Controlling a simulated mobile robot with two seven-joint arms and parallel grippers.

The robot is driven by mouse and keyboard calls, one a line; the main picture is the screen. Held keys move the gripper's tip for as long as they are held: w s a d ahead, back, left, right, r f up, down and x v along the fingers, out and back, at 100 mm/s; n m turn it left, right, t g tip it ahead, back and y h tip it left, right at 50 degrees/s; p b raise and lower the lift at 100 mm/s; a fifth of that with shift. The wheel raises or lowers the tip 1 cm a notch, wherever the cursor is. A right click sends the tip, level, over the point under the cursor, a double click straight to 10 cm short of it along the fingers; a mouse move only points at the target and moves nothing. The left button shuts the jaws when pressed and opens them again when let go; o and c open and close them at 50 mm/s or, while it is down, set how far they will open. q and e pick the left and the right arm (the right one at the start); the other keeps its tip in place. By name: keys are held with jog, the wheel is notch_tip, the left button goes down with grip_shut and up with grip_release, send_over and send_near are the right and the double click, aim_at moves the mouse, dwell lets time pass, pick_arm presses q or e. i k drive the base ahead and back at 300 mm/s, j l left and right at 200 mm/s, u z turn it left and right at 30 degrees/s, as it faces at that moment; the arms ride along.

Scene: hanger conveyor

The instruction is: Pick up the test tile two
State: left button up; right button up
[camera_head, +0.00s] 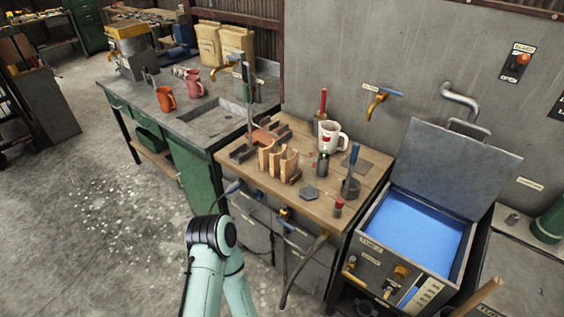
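A small dark grey hexagonal tile (309,192) lies flat near the front edge of the wooden workbench top (318,210). A darker flat plate (357,160) lies farther back on the same bench, partly hidden by a blue-handled tool. I cannot tell which of these, if either, is test tile two; no label is readable. Only a teal arm section of mine with a black joint shows at the bottom left of centre, in front of the bench. Neither of my grippers is in view.
Around the hexagonal tile stand a wooden slotted rack (277,162), a dark bottle (323,166), a blue-handled tool in a dark cup (351,186), a red-capped bottle (338,207) and a white mug (331,137). An open blue-filled tank (412,230) stands right. Open floor lies left.

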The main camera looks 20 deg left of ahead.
aim_at(275, 160)
jog(key=z, duration=0.4)
jog(key=j+z, duration=0.4)
jog(key=k+j+z, duration=0.1)
jog(key=j+z, duration=0.35)
jog(key=j, duration=0.15)
jog(key=k+j+z, duration=0.1)
jog(key=j, duration=0.25)
jog(key=k+j, duration=0.1)
jog(key=j, duration=0.25)
jog(key=k+j+z, duration=0.15)
jog(key=j, duration=0.2)
